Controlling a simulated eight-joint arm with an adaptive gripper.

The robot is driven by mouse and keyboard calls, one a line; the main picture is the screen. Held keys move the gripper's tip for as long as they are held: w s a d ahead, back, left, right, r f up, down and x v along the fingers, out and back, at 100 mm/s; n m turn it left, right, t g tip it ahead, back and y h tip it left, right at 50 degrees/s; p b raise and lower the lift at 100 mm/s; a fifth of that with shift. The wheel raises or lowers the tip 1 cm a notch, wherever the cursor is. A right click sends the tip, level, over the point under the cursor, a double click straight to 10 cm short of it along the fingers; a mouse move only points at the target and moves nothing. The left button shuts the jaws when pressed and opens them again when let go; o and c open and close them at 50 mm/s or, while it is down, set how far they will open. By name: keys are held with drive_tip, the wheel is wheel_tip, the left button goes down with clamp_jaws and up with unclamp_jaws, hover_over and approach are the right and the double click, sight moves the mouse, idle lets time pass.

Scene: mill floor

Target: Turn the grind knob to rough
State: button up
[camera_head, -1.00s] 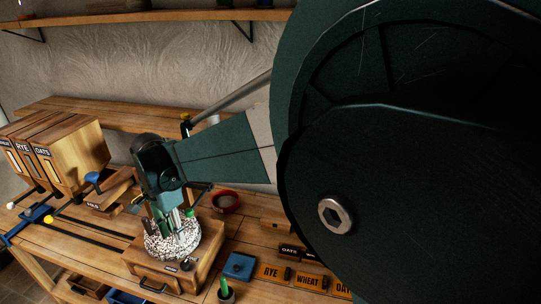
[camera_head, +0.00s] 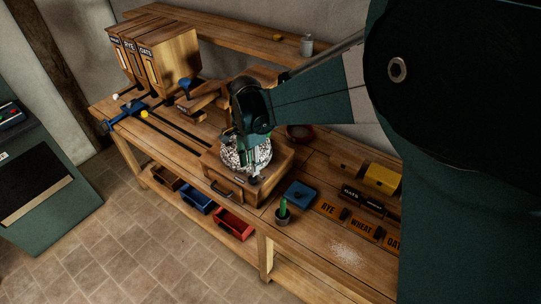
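The mill is a wooden box (camera_head: 270,170) with a drawer handle on its front and a round speckled stone (camera_head: 232,158) on top. A small dark knob-like piece (camera_head: 254,180) sits on the box's front top edge; its setting and any lettering are too small to read. My gripper (camera_head: 246,153) points down over the speckled stone, behind that piece and apart from it. Its fingers are small and dark against the stone, so I cannot tell their opening or whether they touch anything. My arm hides part of the mill's back.
Wooden bins (camera_head: 165,55) labelled RYE and OATS stand back left. Red (camera_head: 234,222) and blue (camera_head: 197,199) trays sit below. Spilled flour (camera_head: 346,254) lies front right.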

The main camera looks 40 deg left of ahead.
sight(252, 178)
drive_tip(key=shift+f, duration=3.4)
drive_tip(key=c, duration=0.6)
